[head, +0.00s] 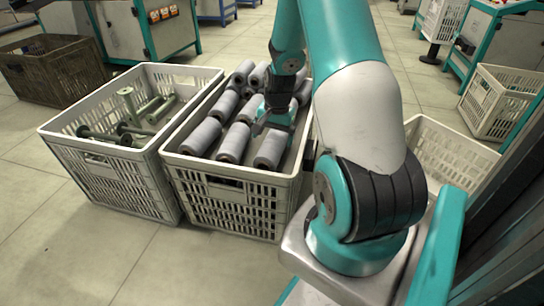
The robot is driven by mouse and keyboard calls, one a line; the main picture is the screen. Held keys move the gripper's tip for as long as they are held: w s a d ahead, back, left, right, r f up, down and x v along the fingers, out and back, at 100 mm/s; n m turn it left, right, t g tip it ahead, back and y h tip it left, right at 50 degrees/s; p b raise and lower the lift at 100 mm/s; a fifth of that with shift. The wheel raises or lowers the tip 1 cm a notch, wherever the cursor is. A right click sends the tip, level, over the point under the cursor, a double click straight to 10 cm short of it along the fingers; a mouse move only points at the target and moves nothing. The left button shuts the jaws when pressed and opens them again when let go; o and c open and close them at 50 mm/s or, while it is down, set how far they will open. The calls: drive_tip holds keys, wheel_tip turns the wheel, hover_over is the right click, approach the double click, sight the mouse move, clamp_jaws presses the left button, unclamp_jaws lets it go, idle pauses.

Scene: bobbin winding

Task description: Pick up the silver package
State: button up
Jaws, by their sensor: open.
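Several silver-grey yarn packages lie on their sides in the middle crate (232,203); one silver package (271,150) is near its front right and another (234,142) is just left of it. More lie in rows behind. I cannot tell which single one is meant. My arm reaches over the crate from the right. My gripper (262,124) is inside the crate's outline, pointing left and down among the packages. It is open, with its jaws at or just above the packages near the middle. Whether it touches one is unclear. My arm hides the crate's right part.
A crate (117,180) on the left holds several green and dark empty bobbins. A brown woven crate (48,72) stands behind it. Another pale crate (447,158) is right of my arm, partly hidden. Machines line the back. The tiled floor in front is clear.

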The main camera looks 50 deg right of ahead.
wheel_tip(320, 180, down, 6)
drive_tip(key=b, duration=0.4)
drive_tip(key=shift+w+a+r, duration=0.1)
drive_tip(key=shift+w+r, duration=0.05)
drive_tip(key=shift+r, duration=0.1)
drive_tip(key=c, duration=1.1)
